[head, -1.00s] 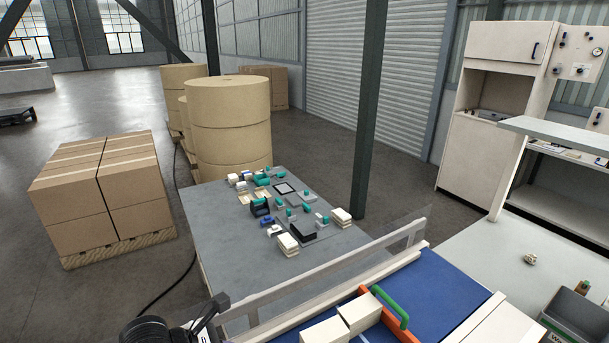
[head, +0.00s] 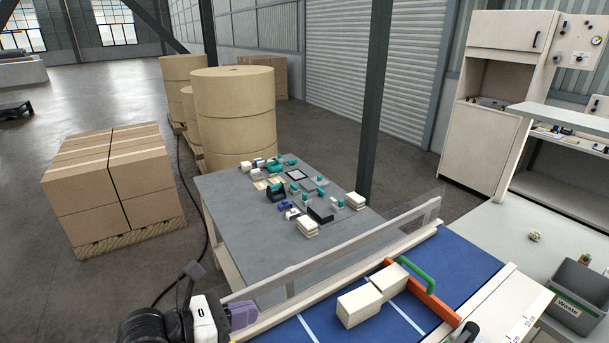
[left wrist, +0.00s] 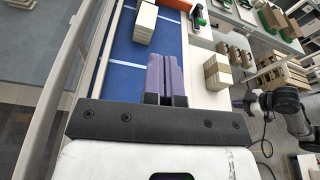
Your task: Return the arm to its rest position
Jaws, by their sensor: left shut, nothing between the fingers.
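Behind the rail (head: 330,263) is a grey table (head: 240,218) with small parts. A waste bin (head: 580,295) stands at right.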

